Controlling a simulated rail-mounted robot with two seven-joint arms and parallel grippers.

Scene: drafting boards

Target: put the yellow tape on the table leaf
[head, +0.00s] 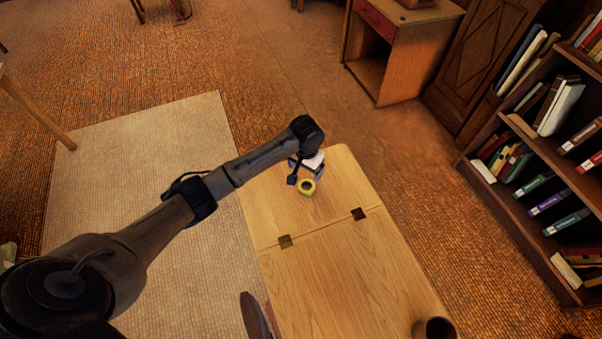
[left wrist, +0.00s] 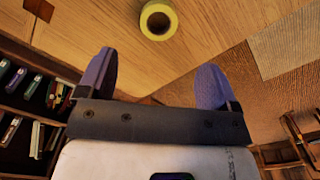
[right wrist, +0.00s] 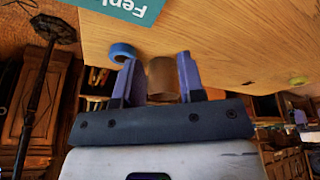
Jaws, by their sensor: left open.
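The yellow tape (head: 307,187) is a small roll on the wooden table leaf (head: 349,182), the far part of the table beyond two dark hinges. My left gripper (head: 306,172) is just over the leaf beside the tape. In the left wrist view the yellow tape (left wrist: 158,20) lies on the wood beyond the open fingers (left wrist: 158,78), with nothing between them. My right gripper (right wrist: 158,70) shows only in its own wrist view. Its fingers are apart, with a brown cup (right wrist: 163,78) standing beyond them; I see no grip on it.
The brown cup (head: 435,328) stands at the table's near end. A bookshelf (head: 515,215) stands at right. Most of the near tabletop (head: 340,270) is clear.

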